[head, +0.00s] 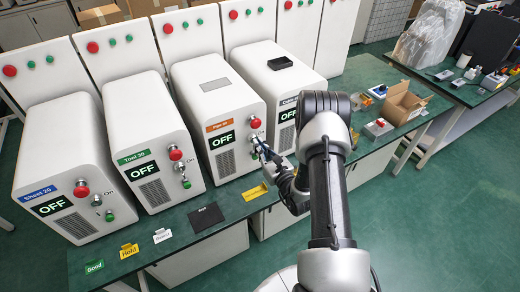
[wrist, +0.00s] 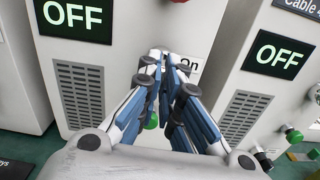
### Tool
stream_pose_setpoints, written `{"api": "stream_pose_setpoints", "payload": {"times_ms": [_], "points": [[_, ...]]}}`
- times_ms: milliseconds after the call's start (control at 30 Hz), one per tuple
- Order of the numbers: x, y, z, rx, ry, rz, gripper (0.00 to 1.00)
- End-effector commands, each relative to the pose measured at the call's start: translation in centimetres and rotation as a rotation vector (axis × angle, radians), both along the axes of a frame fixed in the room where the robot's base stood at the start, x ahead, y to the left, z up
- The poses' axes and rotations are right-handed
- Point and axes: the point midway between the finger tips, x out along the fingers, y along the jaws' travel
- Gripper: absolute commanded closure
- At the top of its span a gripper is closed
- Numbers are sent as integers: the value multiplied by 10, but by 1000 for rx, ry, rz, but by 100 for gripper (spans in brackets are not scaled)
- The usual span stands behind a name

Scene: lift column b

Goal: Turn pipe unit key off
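The pipe unit (head: 205,105) is a white cabinet with an orange label. Its black display (head: 222,140) reads OFF in the head view, and the left-hand display in the wrist view (wrist: 75,17) also reads OFF. A red button (head: 255,123) sits on its front right. My gripper (head: 263,150) is at the lower right of this front, by the key position. In the wrist view my fingers (wrist: 167,82) converge with a narrow gap at the tips, beside the "On" label (wrist: 187,65). The key itself is hidden by the fingers, so I cannot tell whether they grip it.
The tool unit (head: 150,135) and sheet unit (head: 65,150) stand left, the cable unit (head: 265,80) right; the visible displays on them read OFF. A green button (wrist: 152,122) shows below my fingers. Tags and a black mat (head: 206,217) lie along the bench's front edge.

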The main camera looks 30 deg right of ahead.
Motion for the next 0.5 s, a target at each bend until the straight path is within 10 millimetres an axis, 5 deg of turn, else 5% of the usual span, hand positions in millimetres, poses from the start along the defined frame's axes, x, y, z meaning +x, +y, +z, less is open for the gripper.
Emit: {"api": "stream_pose_setpoints", "payload": {"times_ms": [500], "points": [[0,0,0,-63,-1,0,100]]}}
